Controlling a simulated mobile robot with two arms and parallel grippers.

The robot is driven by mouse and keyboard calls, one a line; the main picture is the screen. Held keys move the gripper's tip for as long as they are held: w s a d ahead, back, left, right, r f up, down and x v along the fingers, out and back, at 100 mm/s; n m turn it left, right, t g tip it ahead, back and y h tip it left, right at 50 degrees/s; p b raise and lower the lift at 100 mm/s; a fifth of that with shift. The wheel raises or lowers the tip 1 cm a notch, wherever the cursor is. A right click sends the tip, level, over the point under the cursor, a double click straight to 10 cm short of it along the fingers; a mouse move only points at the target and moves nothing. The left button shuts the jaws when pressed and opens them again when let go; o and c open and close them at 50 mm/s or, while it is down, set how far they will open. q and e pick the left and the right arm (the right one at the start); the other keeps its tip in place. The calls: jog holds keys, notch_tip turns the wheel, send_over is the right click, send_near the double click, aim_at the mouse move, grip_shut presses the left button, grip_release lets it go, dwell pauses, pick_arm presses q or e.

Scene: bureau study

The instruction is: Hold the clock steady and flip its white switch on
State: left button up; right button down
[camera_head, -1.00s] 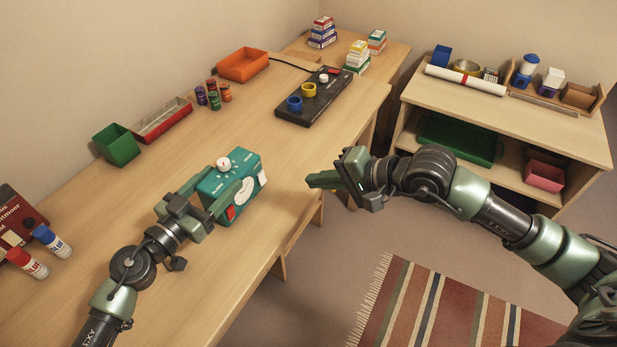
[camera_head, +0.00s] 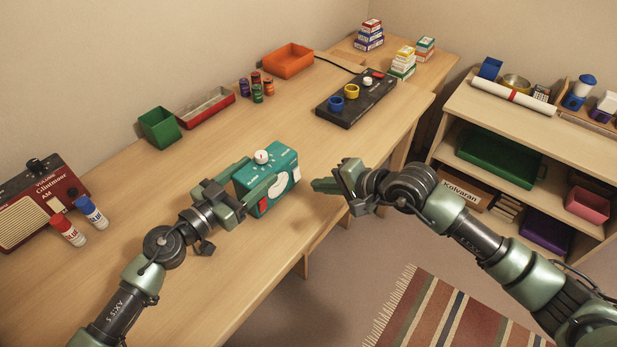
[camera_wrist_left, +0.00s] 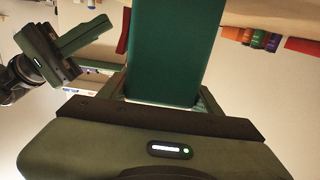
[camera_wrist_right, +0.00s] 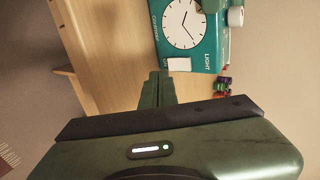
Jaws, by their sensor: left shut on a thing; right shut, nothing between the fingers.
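The clock is a teal box (camera_head: 283,163) on the desk with a white knob (camera_head: 262,156) on top. Its round white dial (camera_wrist_right: 184,24) faces my right wrist camera. The white switch (camera_wrist_right: 180,64) sits below the dial, beside the word LIGHT. My left gripper (camera_head: 249,187) is shut on the clock's body; the teal side also fills the space between its fingers in the left wrist view (camera_wrist_left: 175,50). My right gripper (camera_head: 318,185) is shut and empty, in front of the dial side. In the right wrist view its fingertips (camera_wrist_right: 160,76) appear just beside the switch; contact cannot be told.
A red radio (camera_head: 40,203) and two glue bottles (camera_head: 80,220) are at the left. Green (camera_head: 160,128), red (camera_head: 206,107) and orange (camera_head: 288,61) trays line the wall. A black board (camera_head: 355,101) lies behind the clock. A shelf (camera_head: 500,125) stands at right.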

aim_at(298, 177)
jog(key=shift+w+a+f, duration=0.15)
jog(key=shift+w+a, duration=0.55)
jog(key=shift+a, duration=0.05)
jog(key=shift+w+a+f, duration=0.15)
jog(key=shift+w+a, duration=0.55)
jog(key=shift+a, duration=0.05)
jog(key=shift+w+a+f, duration=0.2)
jog(key=shift+f, duration=0.15)
jog(key=shift+y, duration=0.3)
jog(key=shift+a+r, duration=0.1)
jog(key=shift+r, duration=0.1)
